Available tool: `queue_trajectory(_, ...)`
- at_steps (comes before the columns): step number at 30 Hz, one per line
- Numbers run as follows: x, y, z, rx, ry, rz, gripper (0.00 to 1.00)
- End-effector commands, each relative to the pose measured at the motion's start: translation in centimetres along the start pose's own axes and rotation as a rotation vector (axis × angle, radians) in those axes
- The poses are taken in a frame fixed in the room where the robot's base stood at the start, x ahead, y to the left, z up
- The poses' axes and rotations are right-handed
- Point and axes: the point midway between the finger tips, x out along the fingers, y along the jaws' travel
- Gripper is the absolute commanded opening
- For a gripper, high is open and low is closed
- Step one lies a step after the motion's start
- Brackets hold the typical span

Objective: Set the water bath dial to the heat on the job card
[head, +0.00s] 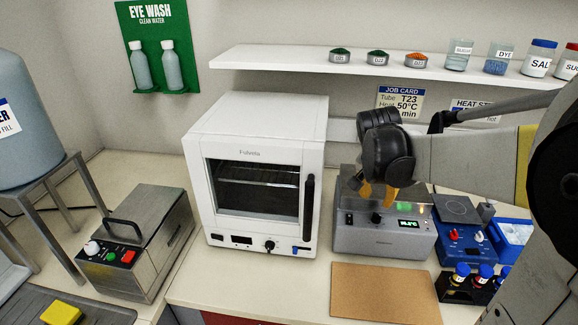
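A grey bench unit (385,241), which looks like the water bath, stands right of the white oven. Its front has a small black dial (376,218) and a lit green display (408,223), too small to read surely. The job card (400,102) on the wall reads Tube T23 and Heat 50°C; the minutes line is partly hidden by my arm. My gripper (378,192) hangs over the unit, its orange fingertips apart and pointing down, above the dial. Nothing shows between them. It hides part of the unit's top, and I see no contact with the dial.
The white oven (252,160) stands close on the left. A blue hotplate (462,243) and a rack of tubes (468,288) are on the right. A brown mat (385,295) lies in front. The shelf (300,60) with jars hangs above.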

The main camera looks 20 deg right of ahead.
Motion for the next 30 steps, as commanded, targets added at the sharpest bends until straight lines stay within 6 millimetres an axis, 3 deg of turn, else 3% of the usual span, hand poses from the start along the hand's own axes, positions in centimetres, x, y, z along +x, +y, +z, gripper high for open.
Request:
queue_trajectory(18,10.0,0.1,0.0,0.003,0.0,0.003,0.33)
queue_trajectory(30,10.8,0.1,-0.1,0.002,0.0,0.002,0.33)
